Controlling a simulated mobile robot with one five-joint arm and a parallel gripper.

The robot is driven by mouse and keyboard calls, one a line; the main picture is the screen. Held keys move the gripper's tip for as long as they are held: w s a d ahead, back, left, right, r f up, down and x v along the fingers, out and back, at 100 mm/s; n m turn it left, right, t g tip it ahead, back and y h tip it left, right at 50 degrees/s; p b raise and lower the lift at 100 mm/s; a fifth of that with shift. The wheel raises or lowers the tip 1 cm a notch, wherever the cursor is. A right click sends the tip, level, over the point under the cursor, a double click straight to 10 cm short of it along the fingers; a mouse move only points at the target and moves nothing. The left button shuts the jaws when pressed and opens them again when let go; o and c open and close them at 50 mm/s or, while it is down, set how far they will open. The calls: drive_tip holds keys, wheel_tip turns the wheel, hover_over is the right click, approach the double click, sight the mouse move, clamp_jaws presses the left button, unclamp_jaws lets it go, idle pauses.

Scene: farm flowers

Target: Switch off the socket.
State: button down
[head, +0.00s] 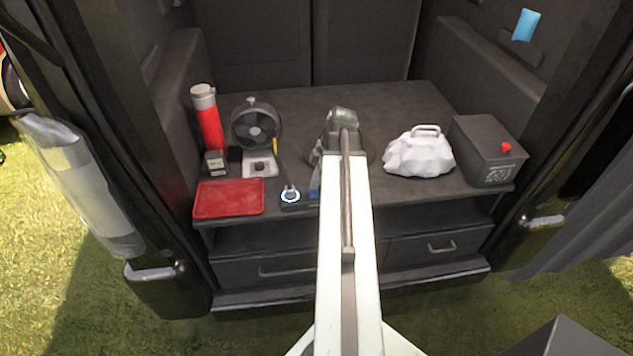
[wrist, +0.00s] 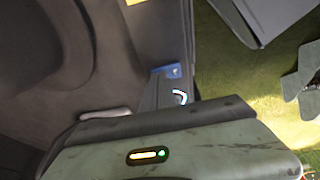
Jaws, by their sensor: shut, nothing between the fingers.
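The socket appears to be a small dark block (head: 291,196) with a lit white-blue ring, near the front edge of the dark shelf. A blue part (head: 314,187) lies just right of it, partly behind my arm. In the wrist view the dark strip shows a bright ring (wrist: 180,96) and a blue piece (wrist: 172,71). My gripper (head: 342,118) is at the far end of my white arm, over the shelf, to the right of and beyond the lit ring. It is shut and empty. Its fingertips are not clearly visible, and my arm hides part of the shelf.
A red tray (head: 229,198), a red flask (head: 207,122) and a round fan (head: 256,126) stand left on the shelf (head: 395,110). A white lumpy object with a handle (head: 419,153) and a dark box with a red knob (head: 488,150) stand right. Drawers lie below.

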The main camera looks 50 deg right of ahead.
sight(316, 193)
drive_tip(key=shift+w+f, duration=0.1)
drive_tip(key=shift+f, duration=0.15)
drive_tip(key=shift+s+a+r, duration=0.15)
drive_tip(key=shift+s+a, duration=0.3)
drive_tip(key=shift+s, duration=0.2)
drive_tip(key=r+p, duration=0.4)
drive_tip(key=shift+a+r, duration=0.15)
drive_tip(key=shift+a, duration=0.05)
drive_tip(key=p+v, duration=0.9)
drive_tip(key=v, duration=0.1)
